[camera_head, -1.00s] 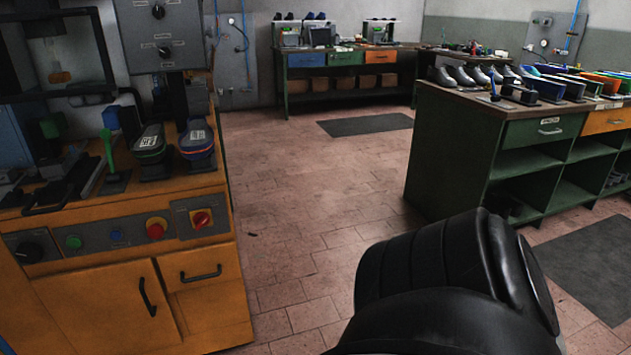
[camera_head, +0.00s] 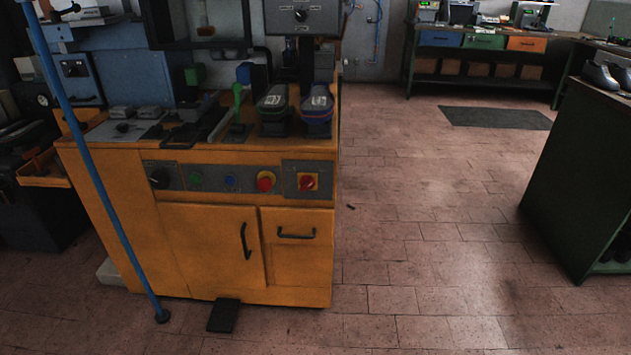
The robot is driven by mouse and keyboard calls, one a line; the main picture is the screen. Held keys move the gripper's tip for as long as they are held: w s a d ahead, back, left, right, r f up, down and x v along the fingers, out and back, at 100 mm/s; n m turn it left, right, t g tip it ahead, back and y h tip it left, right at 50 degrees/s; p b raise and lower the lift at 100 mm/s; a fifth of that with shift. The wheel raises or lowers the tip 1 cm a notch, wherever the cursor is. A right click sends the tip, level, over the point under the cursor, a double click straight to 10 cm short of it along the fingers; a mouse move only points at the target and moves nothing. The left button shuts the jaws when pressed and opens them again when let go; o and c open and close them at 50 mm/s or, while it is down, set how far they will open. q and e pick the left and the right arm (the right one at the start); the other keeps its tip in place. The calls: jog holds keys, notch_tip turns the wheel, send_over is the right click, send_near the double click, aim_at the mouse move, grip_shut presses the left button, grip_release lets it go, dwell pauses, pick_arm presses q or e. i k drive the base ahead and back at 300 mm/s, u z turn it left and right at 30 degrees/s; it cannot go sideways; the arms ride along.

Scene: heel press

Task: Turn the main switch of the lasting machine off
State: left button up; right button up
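The orange lasting machine (camera_head: 210,240) stands left of centre in the head view, with its front panel facing me. The main switch (camera_head: 308,182) is a red rotary knob on a yellow plate at the right end of the panel. The exact angle of its handle is too small to tell. Neither of my grippers is in view.
A blue pole (camera_head: 100,190) stands in front of the machine's left side. A black pedal (camera_head: 223,315) lies on the floor before it. A green workbench (camera_head: 580,175) stands at the right.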

aim_at(306, 183)
jog(key=z, duration=0.05)
jog(key=k, duration=0.15)
jog(key=u, duration=0.4)
jog(key=i, duration=1)
